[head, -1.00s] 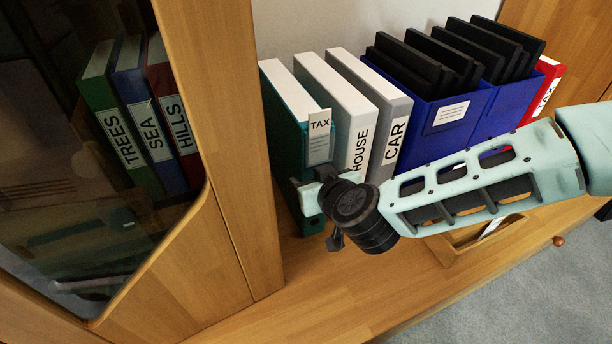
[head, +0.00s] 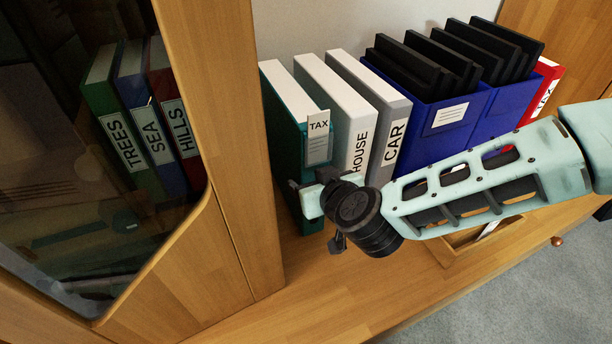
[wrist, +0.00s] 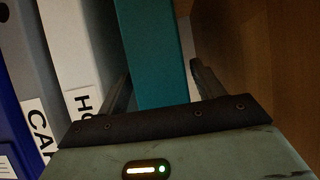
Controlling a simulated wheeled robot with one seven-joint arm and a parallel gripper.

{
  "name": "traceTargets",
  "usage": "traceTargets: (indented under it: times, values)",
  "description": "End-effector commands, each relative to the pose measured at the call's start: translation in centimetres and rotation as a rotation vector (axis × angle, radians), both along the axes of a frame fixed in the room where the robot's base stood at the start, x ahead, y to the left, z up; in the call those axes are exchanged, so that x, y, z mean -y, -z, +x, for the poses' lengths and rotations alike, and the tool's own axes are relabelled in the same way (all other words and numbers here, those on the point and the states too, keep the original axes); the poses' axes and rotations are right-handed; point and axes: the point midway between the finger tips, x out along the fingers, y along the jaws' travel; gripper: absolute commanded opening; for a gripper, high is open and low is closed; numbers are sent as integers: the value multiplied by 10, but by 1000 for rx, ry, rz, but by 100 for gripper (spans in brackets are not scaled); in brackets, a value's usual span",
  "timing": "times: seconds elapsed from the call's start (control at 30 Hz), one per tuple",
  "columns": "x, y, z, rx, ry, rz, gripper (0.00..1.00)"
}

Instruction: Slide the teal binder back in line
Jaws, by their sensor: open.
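The teal binder (head: 287,120) with the TAX label stands upright at the left end of the row on the shelf, beside the white HOUSE binder (head: 352,112). My gripper (head: 318,192) is at its front, low on the spine, and hides part of it. In the wrist view my gripper (wrist: 162,88) is open, with one finger on each side of the teal binder (wrist: 155,45). Small dark gaps show beside the fingers; I cannot tell whether either touches. The palm hides the binder's near end. How far it sticks out is unclear.
A grey CAR binder (head: 393,125), blue boxes (head: 441,118) with black folders and a red binder (head: 547,90) continue the row rightward. A wooden post (head: 222,130) stands close left. A wooden tray (head: 460,252) lies below my arm. The front left shelf is clear.

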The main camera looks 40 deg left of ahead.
Motion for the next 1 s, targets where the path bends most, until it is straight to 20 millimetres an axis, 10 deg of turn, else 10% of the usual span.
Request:
traceTargets:
  times: [1.0]
  values:
    - [52, -32, -26, 0, 1, 0, 67]
